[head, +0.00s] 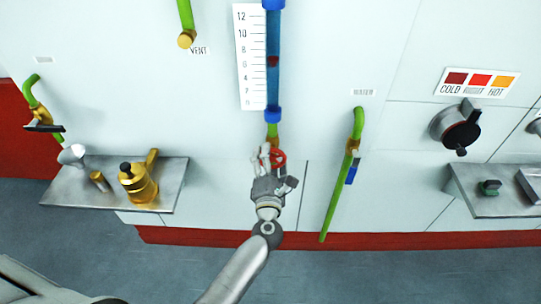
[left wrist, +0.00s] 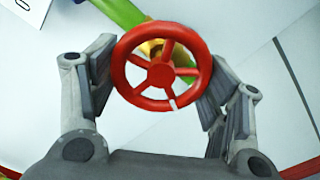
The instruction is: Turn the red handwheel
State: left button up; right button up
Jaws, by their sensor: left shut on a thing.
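The red handwheel (left wrist: 160,73) is a spoked ring with a white mark on its lower rim, mounted on a brass valve in front of a green pipe. In the head view the handwheel (head: 278,160) sits below a blue gauge tube (head: 273,62). My left gripper (head: 268,168) is at the wheel, with one finger on each side of its rim. In the left wrist view the left gripper (left wrist: 158,88) is shut on the wheel, its right finger against the rim. My right gripper is not in view.
A scale (head: 250,57) stands beside the gauge tube. Green pipes hang at left and right, one with a blue-handled valve (head: 351,172). A metal shelf (head: 80,191) at left holds a brass pot (head: 140,184). A dial (head: 458,128) and another shelf (head: 470,192) are at right.

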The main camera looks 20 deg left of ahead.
pick_arm(q)
jog(key=shift+m+p, duration=0.3)
jog(key=shift+m, duration=0.3)
jog(key=o, duration=1)
jog(key=v, duration=1.2)
